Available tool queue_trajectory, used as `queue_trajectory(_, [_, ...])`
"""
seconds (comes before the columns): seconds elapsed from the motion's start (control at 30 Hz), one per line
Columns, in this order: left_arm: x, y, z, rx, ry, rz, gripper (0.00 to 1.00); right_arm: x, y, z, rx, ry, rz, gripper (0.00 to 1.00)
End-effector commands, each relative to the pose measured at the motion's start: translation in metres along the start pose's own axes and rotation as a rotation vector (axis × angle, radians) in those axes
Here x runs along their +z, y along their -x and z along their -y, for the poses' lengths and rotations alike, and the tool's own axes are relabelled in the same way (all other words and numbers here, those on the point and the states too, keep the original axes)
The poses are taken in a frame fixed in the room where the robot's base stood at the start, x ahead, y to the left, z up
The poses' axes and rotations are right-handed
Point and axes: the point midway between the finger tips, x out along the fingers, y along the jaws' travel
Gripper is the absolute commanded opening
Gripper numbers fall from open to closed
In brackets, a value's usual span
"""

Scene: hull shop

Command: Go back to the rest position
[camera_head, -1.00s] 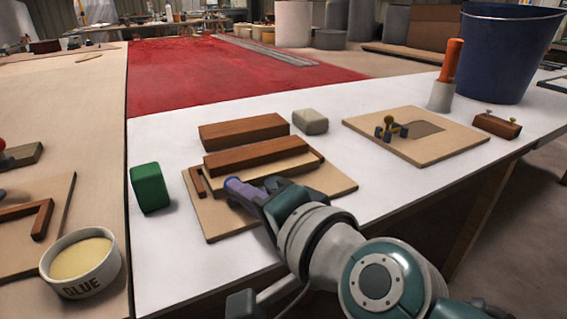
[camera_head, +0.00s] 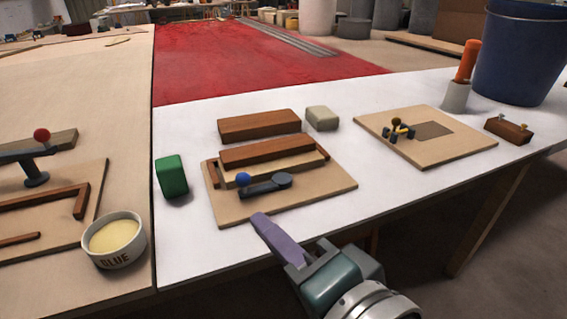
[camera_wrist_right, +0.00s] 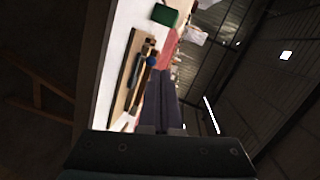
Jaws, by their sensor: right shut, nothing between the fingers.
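My right gripper (camera_head: 262,222) is shut and empty, its purple fingers pointing up and left at the front edge of the white table. In the right wrist view my right gripper (camera_wrist_right: 160,98) shows its fingers side by side with nothing between them. It is just in front of a fixture board (camera_head: 240,212) that carries brown wood strips (camera_head: 267,151) and a grey lever with a blue knob (camera_head: 243,180). A gap shows between the fingers and the lever. My left gripper is not in view.
A green block (camera_head: 171,177) stands left of the board. A glue tub (camera_head: 114,240) and a red-knobbed clamp (camera_head: 41,135) are on the left table. At the right are a second board (camera_head: 440,152), a brown block (camera_head: 508,130), an orange-handled tool (camera_head: 467,62) and a blue bucket (camera_head: 517,55).

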Motion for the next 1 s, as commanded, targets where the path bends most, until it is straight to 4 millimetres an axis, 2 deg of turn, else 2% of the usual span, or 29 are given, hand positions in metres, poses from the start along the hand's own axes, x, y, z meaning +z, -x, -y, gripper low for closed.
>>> queue_trajectory(0.17, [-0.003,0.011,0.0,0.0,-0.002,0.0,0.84,0.005,0.015,0.008,0.006,0.017,0.009,0.0])
queue_trajectory(0.27, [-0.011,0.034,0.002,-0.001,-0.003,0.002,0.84,0.004,0.031,0.029,0.04,0.101,0.057,0.0])
queue_trajectory(0.37, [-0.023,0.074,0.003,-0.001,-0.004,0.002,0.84,-0.001,0.061,0.057,0.127,0.272,0.149,0.0])
queue_trajectory(0.47, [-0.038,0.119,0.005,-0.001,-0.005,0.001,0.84,-0.016,0.107,0.078,0.277,0.489,0.26,0.0])
queue_trajectory(0.6, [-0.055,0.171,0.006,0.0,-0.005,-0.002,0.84,-0.049,0.183,0.094,0.538,0.733,0.408,0.0])
queue_trajectory(0.83, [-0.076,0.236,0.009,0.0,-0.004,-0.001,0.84,-0.105,0.316,0.13,0.96,0.921,0.6,0.0])
queue_trajectory(1.0, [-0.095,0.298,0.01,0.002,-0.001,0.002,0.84,-0.119,0.327,0.191,0.954,0.919,0.602,0.0])
